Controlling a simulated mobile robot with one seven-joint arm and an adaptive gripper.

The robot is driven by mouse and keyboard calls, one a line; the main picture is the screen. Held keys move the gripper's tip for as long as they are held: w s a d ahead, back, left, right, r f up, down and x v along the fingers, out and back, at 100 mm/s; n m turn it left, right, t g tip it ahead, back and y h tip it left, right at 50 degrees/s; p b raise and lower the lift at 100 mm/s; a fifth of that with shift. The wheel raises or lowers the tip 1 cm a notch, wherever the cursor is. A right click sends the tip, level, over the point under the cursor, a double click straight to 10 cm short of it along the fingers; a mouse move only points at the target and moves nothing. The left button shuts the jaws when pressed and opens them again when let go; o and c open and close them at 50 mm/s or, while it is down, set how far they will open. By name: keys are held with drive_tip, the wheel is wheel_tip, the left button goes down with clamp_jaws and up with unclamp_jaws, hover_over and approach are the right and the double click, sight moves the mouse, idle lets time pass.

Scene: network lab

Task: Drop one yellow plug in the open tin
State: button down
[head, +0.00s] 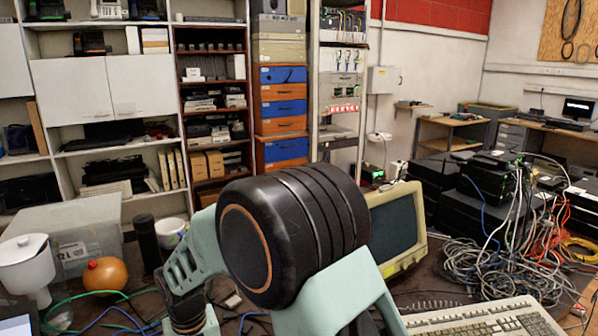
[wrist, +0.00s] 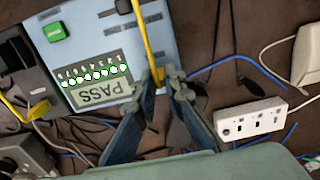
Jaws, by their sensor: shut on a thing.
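In the wrist view my gripper (wrist: 163,84) is shut, with its fingertips on a yellow plug (wrist: 158,76). A yellow cable runs up from this plug across a light blue tester to the top edge. The fingers hide part of the plug. A second yellow plug (wrist: 39,109) lies at the left of the wrist view with its own yellow cable. I cannot make out the open tin in either view. In the head view my arm covers the middle of the bench, and the gripper cannot be made out.
The light blue tester (wrist: 95,35) shows a PASS label and a row of green lights. A white power strip (wrist: 250,120) and blue cables lie to the right. In the head view a monitor (head: 393,228), keyboard (head: 490,320), tangled cables (head: 475,257) and orange round object (head: 106,275) crowd the bench.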

drive_tip(key=shift+r, duration=0.35)
drive_tip(key=shift+r+p, duration=1.5)
drive_tip(key=shift+r, duration=0.4)
